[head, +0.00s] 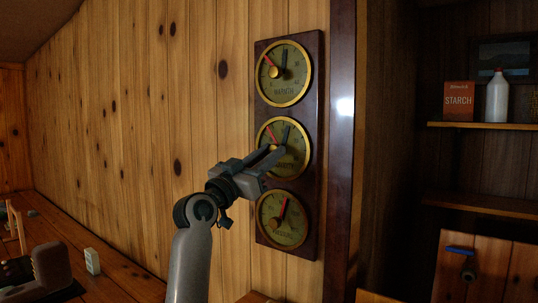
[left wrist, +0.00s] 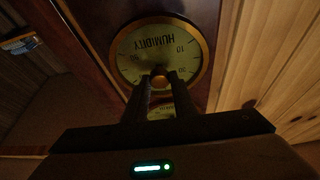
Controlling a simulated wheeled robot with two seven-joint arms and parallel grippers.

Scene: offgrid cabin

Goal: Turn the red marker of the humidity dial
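The humidity dial (head: 297,136) is the middle one of three round brass-rimmed dials on a dark wood board. In the left wrist view the humidity dial (left wrist: 132,60) shows upside down with its name legible. Its red marker (head: 271,133) points up and left; a dark needle stands right of it. My left gripper (head: 266,156) is in front of the dial's lower left part. In the left wrist view its two fingers (left wrist: 161,78) are apart, either side of the small brass knob (left wrist: 159,83). Contact cannot be told. My right gripper is not in view.
Another dial (head: 284,74) is above and a third dial (head: 282,220) below on the same board (head: 316,100). A dark post (head: 342,150) stands close to the right. Shelves farther right hold a starch box (head: 458,101) and a white bottle (head: 497,98).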

